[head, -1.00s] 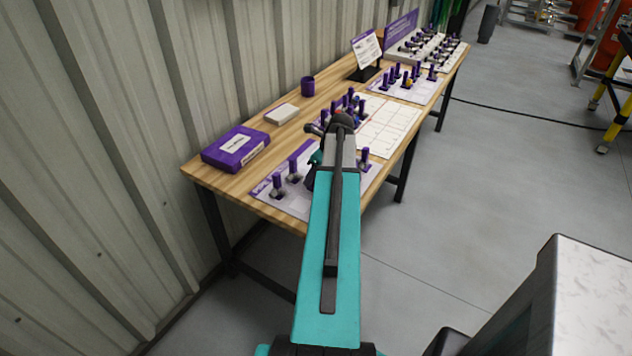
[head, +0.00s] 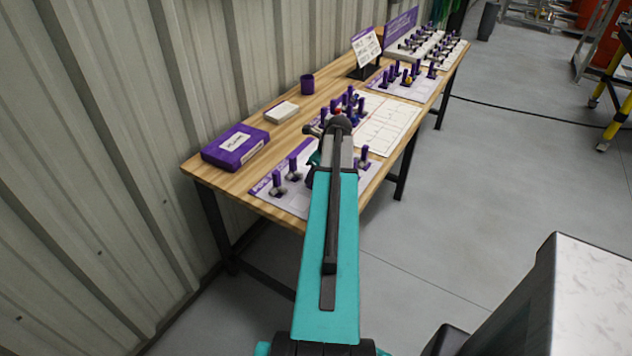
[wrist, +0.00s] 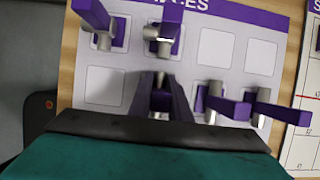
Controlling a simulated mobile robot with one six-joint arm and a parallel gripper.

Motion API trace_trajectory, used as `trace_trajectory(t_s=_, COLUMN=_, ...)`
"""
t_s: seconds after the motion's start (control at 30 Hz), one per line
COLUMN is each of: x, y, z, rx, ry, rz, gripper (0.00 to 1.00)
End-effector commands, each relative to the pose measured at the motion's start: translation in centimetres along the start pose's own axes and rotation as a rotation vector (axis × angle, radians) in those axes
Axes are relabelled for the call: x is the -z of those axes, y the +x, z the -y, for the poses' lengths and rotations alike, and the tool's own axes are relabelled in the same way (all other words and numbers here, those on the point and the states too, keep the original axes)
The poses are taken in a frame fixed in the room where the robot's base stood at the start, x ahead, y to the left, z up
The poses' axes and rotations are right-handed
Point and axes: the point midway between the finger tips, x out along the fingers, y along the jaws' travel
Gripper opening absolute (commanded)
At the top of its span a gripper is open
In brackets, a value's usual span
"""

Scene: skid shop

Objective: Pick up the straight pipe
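In the wrist view my gripper (wrist: 162,98) is low over a white mat (wrist: 238,20) with a purple header and square outlines. A grey and purple shape shows at its fingertips; I cannot tell whether a piece is between them. Several grey pipe pieces with purple handles stand on the mat: one at upper left (wrist: 103,40), one at upper middle (wrist: 157,40), and two at right, a nearer piece (wrist: 213,90) and a farther piece (wrist: 263,98). I cannot tell for sure which is the straight pipe. In the head view my arm hides the gripper and the middle of the mat (head: 295,203).
The wooden table (head: 215,180) stands along a corrugated wall. A purple box (head: 236,148), a white block (head: 281,112) and a purple cup (head: 307,85) are on it. A gridded sheet (head: 390,125) and more handled pieces lie farther back.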

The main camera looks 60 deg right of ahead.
Motion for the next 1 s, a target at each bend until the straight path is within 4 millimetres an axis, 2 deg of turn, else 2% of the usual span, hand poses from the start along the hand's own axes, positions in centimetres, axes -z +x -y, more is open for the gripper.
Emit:
trace_trajectory(t_s=0.57, x=-0.4, y=-0.7, z=0.0, rx=0.001, ry=-0.001, rz=0.001, gripper=0.0)
trace_trajectory(t_s=0.77, x=-1.0, y=-2.2, z=0.0, rx=0.001, ry=-0.002, rz=0.001, gripper=0.0)
trace_trajectory(t_s=1.0, x=-2.2, y=-5.0, z=0.1, rx=0.002, ry=-0.002, rz=0.001, gripper=0.0)
